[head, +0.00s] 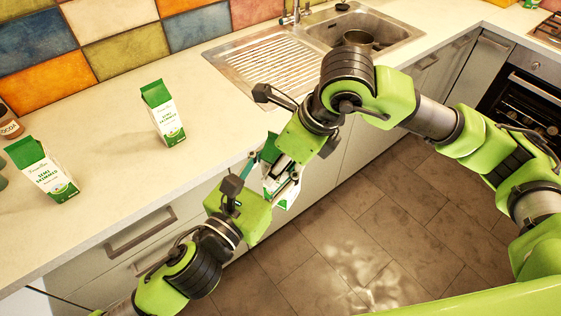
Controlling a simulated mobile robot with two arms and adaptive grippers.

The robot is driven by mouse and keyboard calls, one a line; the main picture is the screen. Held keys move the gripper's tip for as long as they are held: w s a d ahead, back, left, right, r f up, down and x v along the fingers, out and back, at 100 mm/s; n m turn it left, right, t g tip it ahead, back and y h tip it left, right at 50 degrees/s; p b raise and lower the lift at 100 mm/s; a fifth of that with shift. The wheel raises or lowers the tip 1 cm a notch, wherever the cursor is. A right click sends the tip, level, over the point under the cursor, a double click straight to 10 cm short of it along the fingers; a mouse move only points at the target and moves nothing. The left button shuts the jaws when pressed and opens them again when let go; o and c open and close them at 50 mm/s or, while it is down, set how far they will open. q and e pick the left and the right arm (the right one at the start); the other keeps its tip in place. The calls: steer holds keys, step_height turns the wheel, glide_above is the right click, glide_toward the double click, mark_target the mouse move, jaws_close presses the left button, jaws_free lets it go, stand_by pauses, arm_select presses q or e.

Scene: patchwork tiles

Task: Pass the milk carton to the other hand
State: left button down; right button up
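A green-and-white milk carton (280,188) is off the floor between my two grippers, in front of the counter edge. Fingers and gripper bodies hide much of it. My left gripper (264,180) reaches it from the lower left, with fingers near its sides. My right gripper (275,163) comes down on it from the upper right. The fingers of both overlap in the picture, so I cannot tell which of them press on the carton.
Two similar cartons stand upright on the worktop, one near the middle (163,115) and one at the left (44,172). A cocoa jar (9,124) is at the left edge. Drawer handles (140,229) stick out below the counter.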

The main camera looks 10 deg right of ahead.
arm_select(q)
steer(key=c, duration=1.1)
jaws_free()
steer(key=shift+r, duration=0.15)
steer(key=shift+o, duration=0.2)
